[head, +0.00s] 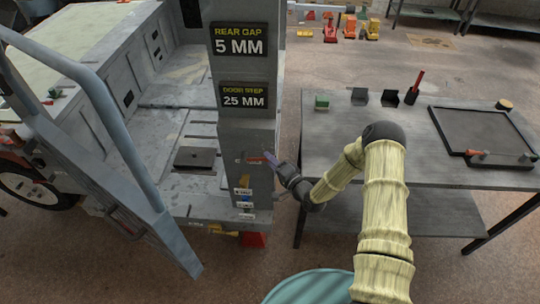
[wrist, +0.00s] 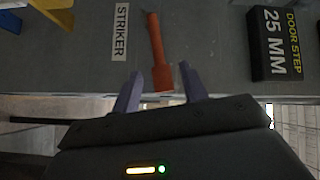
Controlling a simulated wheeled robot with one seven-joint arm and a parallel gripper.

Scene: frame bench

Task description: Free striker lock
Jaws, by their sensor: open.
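A red-orange lever (wrist: 158,50), the likely striker lock, is on the grey post face beside a label reading STRIKER (wrist: 120,32) in the wrist view. In the head view a small red piece (head: 254,160) shows on the grey post (head: 247,135), partly hidden by my gripper. My gripper (wrist: 160,84) is open, with its two bluish fingers on either side of the lever's wider end in the wrist view. I cannot tell whether they touch it. In the head view my gripper (head: 270,160) is at the right edge of the post.
A DOOR STEP 25 MM sign (head: 244,96) and a REAR GAP sign (head: 239,40) are above on the post. A blue-grey door frame (head: 120,130) stands open at left. A grey workbench (head: 345,145) with a dark tray (head: 445,120) is at right.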

